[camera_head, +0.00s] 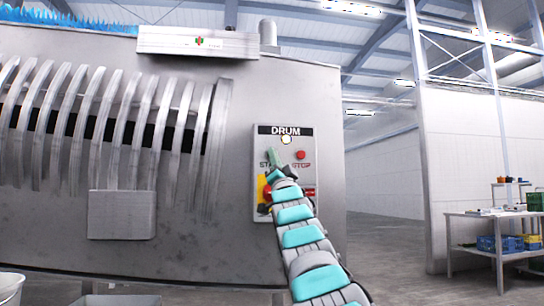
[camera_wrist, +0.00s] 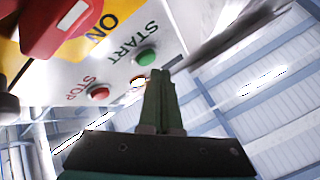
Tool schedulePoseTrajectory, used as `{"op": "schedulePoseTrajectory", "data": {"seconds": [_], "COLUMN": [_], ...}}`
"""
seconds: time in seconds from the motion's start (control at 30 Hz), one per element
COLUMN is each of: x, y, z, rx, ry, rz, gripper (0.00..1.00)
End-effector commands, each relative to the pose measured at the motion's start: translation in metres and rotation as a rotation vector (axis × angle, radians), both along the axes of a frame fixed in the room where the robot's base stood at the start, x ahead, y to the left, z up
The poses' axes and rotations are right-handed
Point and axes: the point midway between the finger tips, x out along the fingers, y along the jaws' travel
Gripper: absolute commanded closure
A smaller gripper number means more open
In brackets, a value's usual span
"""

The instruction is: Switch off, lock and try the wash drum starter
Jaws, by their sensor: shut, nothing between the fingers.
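The wash drum starter (camera_head: 258,143) is a grey box labelled DRUM on the machine's right end. Its lamp (camera_head: 286,139) is lit, and it shows lit in the wrist view too (camera_wrist: 138,82). The red STOP button (camera_head: 300,155) is at right. The green START button (camera_wrist: 146,57) shows in the wrist view. The red switch handle (camera_wrist: 62,22) is on a yellow plate where ON is readable; my arm partly covers it in the head view. My gripper (camera_wrist: 158,73) is shut and empty, its green fingertips close to START; I cannot tell whether they touch. No lock is visible.
The ribbed steel drum machine (camera_head: 170,260) fills the left. A workbench (camera_head: 480,213) with blue and yellow crates below stands far right. The floor between them is clear. A white bucket (camera_head: 10,285) is at the lower left edge.

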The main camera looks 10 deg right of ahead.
Motion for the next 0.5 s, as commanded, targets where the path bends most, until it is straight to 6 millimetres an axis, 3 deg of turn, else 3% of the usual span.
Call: {"op": "schedulePoseTrajectory", "data": {"seconds": [0.5], "x": [-0.041], "y": [0.001], "z": [-0.001], "rx": [-0.001], "ry": [-0.003], "rz": [-0.001], "gripper": [1.00]}}
